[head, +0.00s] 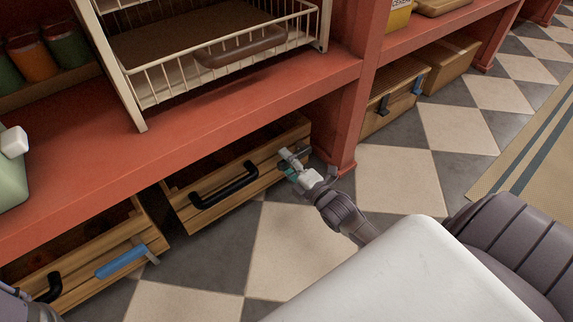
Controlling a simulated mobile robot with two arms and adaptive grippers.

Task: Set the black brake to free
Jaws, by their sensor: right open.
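A wooden crate (181,207) sits on the floor under the red shelf, with a curved black handle (225,187) on its front. My right gripper (288,164) is at the right end of this crate's front, to the right of the handle. It is open, and its fingers point at the crate. A black brake is not clearly seen there; the fingers cover that end, and I cannot tell whether they touch anything. My left gripper is not in view.
A left crate (75,272) has a blue lever (122,262) and a black handle (48,287). A red post (345,135) stands just right of my right gripper. More crates (450,68) stand beyond it. The checkered floor in front is clear.

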